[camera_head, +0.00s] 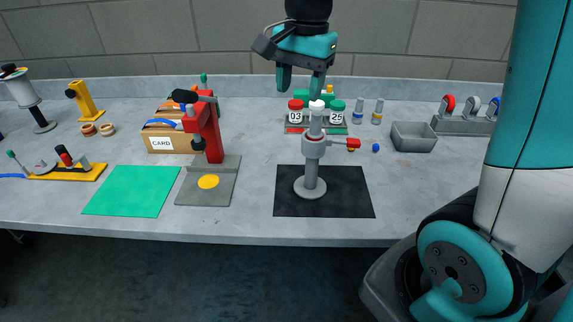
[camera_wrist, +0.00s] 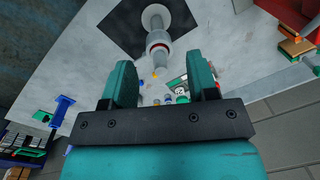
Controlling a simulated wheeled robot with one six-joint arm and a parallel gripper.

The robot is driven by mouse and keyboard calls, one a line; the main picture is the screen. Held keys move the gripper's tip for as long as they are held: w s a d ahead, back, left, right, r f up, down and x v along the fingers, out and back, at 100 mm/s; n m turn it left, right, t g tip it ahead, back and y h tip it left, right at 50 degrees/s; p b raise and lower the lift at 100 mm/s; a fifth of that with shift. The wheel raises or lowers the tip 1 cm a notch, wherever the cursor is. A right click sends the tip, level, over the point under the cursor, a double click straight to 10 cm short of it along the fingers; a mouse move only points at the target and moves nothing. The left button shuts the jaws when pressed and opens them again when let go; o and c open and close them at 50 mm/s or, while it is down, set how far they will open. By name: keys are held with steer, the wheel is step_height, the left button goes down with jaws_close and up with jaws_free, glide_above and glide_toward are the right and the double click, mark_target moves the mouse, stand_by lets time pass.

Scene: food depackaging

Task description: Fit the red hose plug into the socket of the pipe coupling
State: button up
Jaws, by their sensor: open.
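A grey upright pipe fitting, which looks like the pipe coupling (camera_head: 314,148), stands on a round base on a black mat (camera_head: 355,202). A small red piece (camera_head: 353,143) sticks out at its right on a thin rod. I cannot tell whether this is the hose plug. Its socket opening is not clear. The fitting also shows in the wrist view (camera_wrist: 158,38), beyond the fingertips. My gripper (camera_head: 300,92) is open and empty, in the air above the table and near the fitting's top in the picture. Its two fingers (camera_wrist: 161,80) are apart with nothing between them.
A rack (camera_head: 465,126) with red, grey and blue curved pieces stands at the right. A grey bin (camera_head: 413,138) stands left of it. Red- and green-capped bottles (camera_head: 315,112) stand behind the fitting. A red press (camera_head: 205,130) stands left. Table between bin and front edge is clear.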

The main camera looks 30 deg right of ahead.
steer(key=s+a+f+n+y, duration=0.2)
steer(key=s+a+n+y, duration=0.1)
steer(key=s+a+n, duration=1.2)
steer(key=s+n, duration=0.3)
steer(key=n, duration=0.1)
steer(key=shift+s+a+y, duration=0.15)
steer(key=shift+s+y, duration=0.15)
steer(key=shift+f, duration=0.15)
